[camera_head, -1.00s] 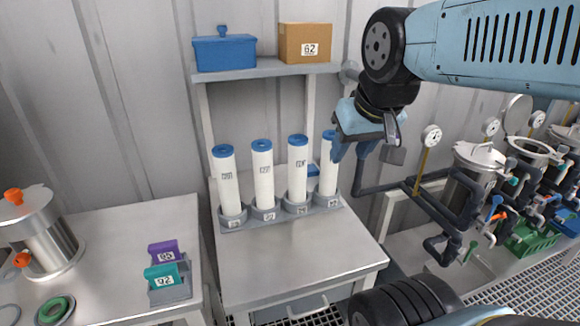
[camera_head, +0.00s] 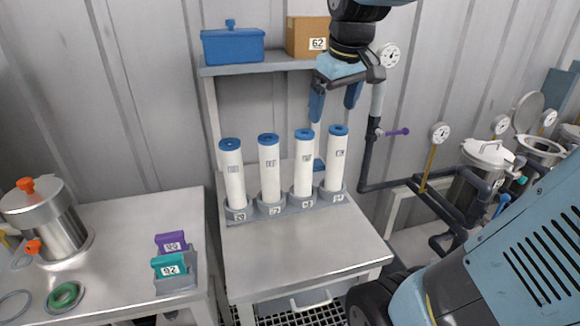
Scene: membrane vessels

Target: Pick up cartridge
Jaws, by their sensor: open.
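Several white cartridges with blue caps stand upright in a row in a grey rack on the middle table. From left to right they are the first cartridge (camera_head: 235,180), the second cartridge (camera_head: 269,172), the third cartridge (camera_head: 303,170) and the rightmost cartridge (camera_head: 335,165). The grey rack (camera_head: 290,207) has numbered labels under them. My gripper (camera_head: 333,116) points downward with its blue fingers apart and empty. It appears just above the rightmost cartridge's cap; whether it is directly over it or behind it I cannot tell.
A shelf (camera_head: 262,67) above the table holds a blue box (camera_head: 233,46) and a cardboard box (camera_head: 307,37), close to my gripper. Pipes with a purple-handled valve (camera_head: 392,132) stand to the right. The table front (camera_head: 300,245) is clear. The left table holds a metal vessel (camera_head: 45,218).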

